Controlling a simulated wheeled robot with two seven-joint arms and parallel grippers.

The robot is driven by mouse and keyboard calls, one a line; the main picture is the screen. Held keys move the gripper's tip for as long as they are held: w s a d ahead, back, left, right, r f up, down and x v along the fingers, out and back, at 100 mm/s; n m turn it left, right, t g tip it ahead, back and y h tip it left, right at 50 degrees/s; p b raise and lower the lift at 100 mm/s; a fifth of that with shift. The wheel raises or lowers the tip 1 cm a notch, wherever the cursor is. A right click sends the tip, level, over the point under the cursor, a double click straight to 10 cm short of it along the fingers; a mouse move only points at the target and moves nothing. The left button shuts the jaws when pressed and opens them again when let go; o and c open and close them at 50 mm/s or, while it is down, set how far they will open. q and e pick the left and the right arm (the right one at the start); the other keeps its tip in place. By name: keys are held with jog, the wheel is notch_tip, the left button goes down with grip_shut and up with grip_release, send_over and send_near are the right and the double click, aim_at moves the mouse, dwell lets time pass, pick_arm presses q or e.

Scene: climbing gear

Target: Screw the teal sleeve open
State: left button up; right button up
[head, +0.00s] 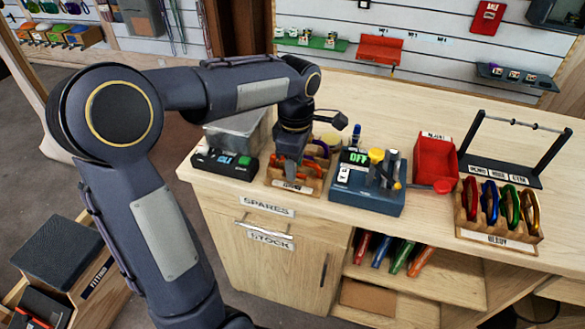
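I cannot make out a teal sleeve; if it is in the small wooden rack, my gripper or the other gear hides it. That rack (313,191) stands on the bench and holds purple and orange carabiners (321,149), partly hidden. My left gripper (290,172) points down over the left part of this rack, at or very near its contents. Its fingers are too small and covered to show whether they are apart or hold something. My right gripper is not in view.
A black box with lit buttons (226,164) stands left of the rack. A blue device reading OFF (360,196) stands close on its right. Further right are a red bin (435,158), a rack of coloured carabiners (500,237) and a black bar stand (487,170).

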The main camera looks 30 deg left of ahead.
pick_arm(q)
jog(key=shift+f+b, duration=0.45)
jog(key=shift+f, duration=0.3)
jog(key=shift+w, duration=0.1)
jog(key=shift+w+r+p, duration=0.1)
jog(key=shift+w+p, duration=0.1)
jog(key=shift+p, duration=0.15)
jog(key=shift+w+a, duration=0.15)
jog(key=shift+w, duration=0.25)
jog(key=shift+a+r+p, duration=0.1)
jog(key=shift+r+p, duration=1.25)
jog(key=shift+r, duration=0.05)
